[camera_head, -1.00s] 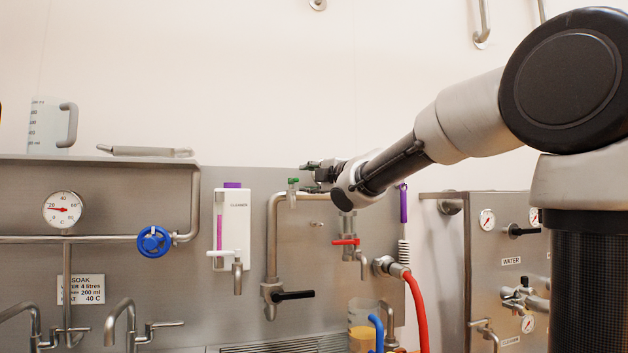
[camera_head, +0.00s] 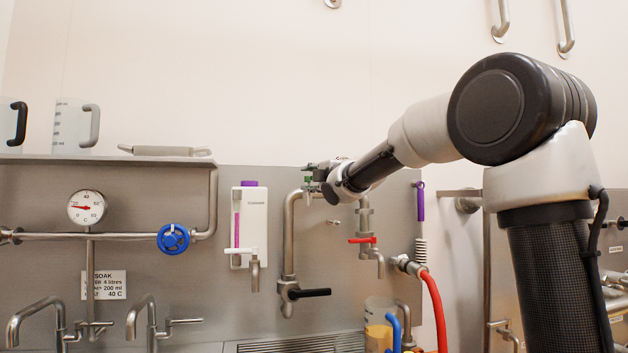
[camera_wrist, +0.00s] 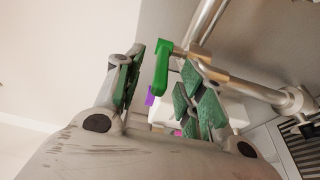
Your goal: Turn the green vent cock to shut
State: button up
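The green vent cock (camera_head: 308,184) sits on top of the bent steel pipe on the back panel, partly hidden by my gripper in the head view. In the wrist view its green lever (camera_wrist: 162,68) lies between my fingers, with a brass stem joining it to the steel pipe. My gripper (camera_wrist: 165,95) is open, its green-padded fingers on either side of the lever. Gaps show beside the lever, though contact on the right finger's side is hard to judge. In the head view my gripper (camera_head: 312,172) reaches the cock from the right.
A white cleaner dispenser (camera_head: 254,218) hangs left of the pipe. A black-handled valve (camera_head: 305,293) is below and a red-handled tap (camera_head: 362,240) to the right. A blue handwheel (camera_head: 173,239) is further left.

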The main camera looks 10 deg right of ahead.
jog(key=shift+c, duration=0.3)
grip_shut()
jog(key=shift+a, duration=0.8)
jog(key=shift+w, duration=0.1)
jog(key=shift+w+a, duration=0.25)
jog(key=shift+a, duration=0.5)
